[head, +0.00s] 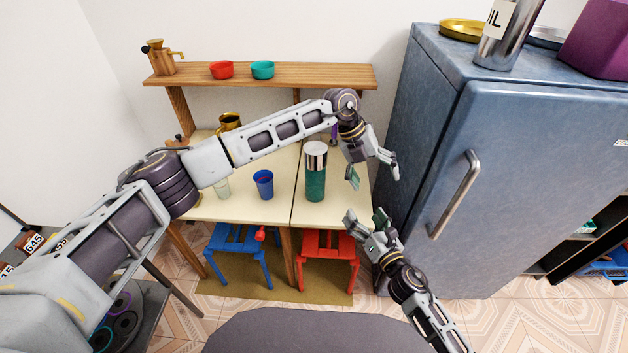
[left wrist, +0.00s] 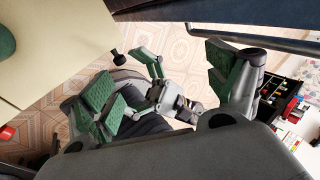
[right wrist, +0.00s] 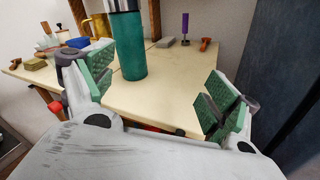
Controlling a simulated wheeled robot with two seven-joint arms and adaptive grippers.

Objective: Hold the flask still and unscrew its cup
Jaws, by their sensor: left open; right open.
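The flask (head: 315,182) stands upright on the cream table, with a teal body and a silver cup (head: 316,150) on top. In the right wrist view the teal body (right wrist: 129,48) shows beyond my open fingers, and the cup's top is cut off. My left gripper (head: 374,170) is open and empty, to the right of the flask and a little above the table. My right gripper (head: 366,220) is open and empty, lower, near the table's front right corner. Neither gripper touches the flask. The left wrist view shows only a teal edge (left wrist: 6,42), probably the flask.
A blue cup (head: 263,184) and a pale glass (head: 222,188) stand left of the flask on the table (head: 280,209). A blue fridge (head: 430,150) bounds the right side. A shelf (head: 300,75) with bowls runs behind. Red (head: 328,245) and blue (head: 238,243) stools stand below.

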